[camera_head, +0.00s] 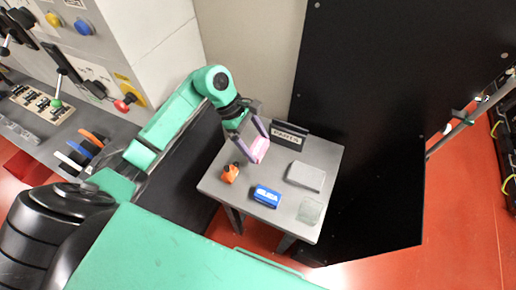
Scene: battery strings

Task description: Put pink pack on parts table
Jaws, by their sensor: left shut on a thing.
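The pink pack (260,150) is in the jaws of my left gripper (257,146), which is shut on it. It is over the far part of the parts table (222,187), a small grey table with a dark sign reading PARTS (288,136) at its back edge. I cannot tell whether the pack touches the tabletop. My right gripper is not in view.
On the table are an orange item (230,173), a blue pack (267,196), a grey block (305,176) and a pale translucent piece (310,211). A black panel (385,120) stands behind the table. A control console (50,110) is at the left.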

